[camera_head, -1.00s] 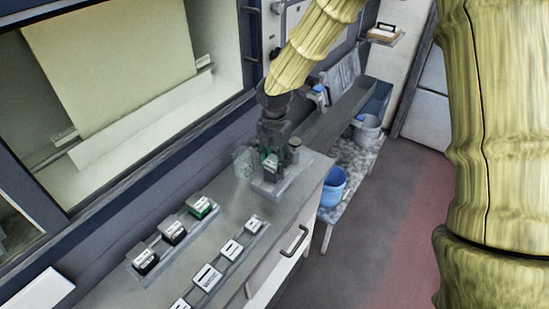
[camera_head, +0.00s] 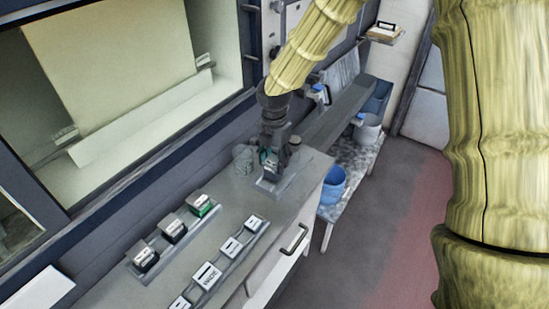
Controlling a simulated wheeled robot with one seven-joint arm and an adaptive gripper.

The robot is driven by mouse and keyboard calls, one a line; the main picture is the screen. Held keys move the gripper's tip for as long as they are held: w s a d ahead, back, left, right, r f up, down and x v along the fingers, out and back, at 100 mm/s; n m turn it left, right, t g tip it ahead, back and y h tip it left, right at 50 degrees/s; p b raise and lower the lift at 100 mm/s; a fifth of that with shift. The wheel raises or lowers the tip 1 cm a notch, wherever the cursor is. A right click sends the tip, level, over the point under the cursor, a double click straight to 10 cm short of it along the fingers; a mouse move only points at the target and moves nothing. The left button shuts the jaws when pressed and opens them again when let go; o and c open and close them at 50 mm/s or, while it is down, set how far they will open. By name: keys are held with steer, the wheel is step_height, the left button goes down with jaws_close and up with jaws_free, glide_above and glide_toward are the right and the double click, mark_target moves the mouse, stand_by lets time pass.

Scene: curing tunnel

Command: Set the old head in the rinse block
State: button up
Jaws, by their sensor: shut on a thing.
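My gripper (camera_head: 272,150) points down over the far right part of the counter. It is shut on a small head with a green side and a pale face (camera_head: 264,157), which I take to be the old head. The head is at the grey rinse block (camera_head: 268,187), low over it or in it. The gripper hides part of both, so I cannot tell whether the head is fully seated.
A clear beaker (camera_head: 243,160) stands left of the block. Several dark heads sit in a rack (camera_head: 149,267); one (camera_head: 201,205) has a green side. Labelled white squares (camera_head: 206,275) line the front. A blue bucket (camera_head: 332,186) stands beyond the counter's right end.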

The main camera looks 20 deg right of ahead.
steer(key=shift+f, duration=0.95)
stand_by(0.8)
steer(key=o, duration=1.2)
